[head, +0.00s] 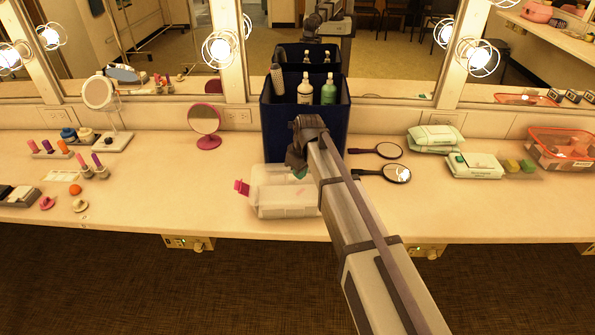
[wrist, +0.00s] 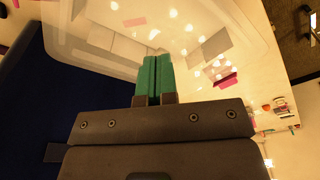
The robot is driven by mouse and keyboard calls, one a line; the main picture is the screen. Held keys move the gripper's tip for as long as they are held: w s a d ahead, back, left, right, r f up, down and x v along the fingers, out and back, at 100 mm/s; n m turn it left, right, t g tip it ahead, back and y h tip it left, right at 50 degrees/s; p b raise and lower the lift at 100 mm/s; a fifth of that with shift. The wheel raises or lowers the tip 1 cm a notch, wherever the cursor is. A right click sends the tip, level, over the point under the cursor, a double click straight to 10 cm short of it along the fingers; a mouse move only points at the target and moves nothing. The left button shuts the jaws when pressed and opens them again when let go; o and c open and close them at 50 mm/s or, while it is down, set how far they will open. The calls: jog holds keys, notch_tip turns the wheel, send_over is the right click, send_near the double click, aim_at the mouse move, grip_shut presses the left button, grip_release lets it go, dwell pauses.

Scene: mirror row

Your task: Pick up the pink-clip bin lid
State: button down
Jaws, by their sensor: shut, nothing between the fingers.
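The pink-clip bin is a clear, low box on the counter, and its translucent lid (head: 268,178) covers the top. The pink clip (head: 241,187) sticks out at its left side. In the wrist view the lid (wrist: 105,30) spreads across the upper part with bright light reflections, and a pink clip (wrist: 228,80) shows at right. My gripper (head: 299,172) is over the right back part of the lid. Its green fingers (wrist: 154,75) are together and empty, pointing at the lid. I cannot tell whether they touch it. My arm hides the bin's right end.
A dark blue caddy (head: 303,125) with bottles stands right behind the bin. Two dark hand mirrors (head: 396,173) lie to the right, and wipe packs (head: 474,165) are farther right. A pink round mirror (head: 205,125) stands behind left.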

jog(key=s+d, duration=0.7)
jog(key=d, duration=0.1)
jog(key=shift+s+d, duration=0.2)
jog(key=shift+s, duration=0.05)
jog(key=c, duration=0.8)
grip_release()
jog(key=shift+f, duration=0.1)
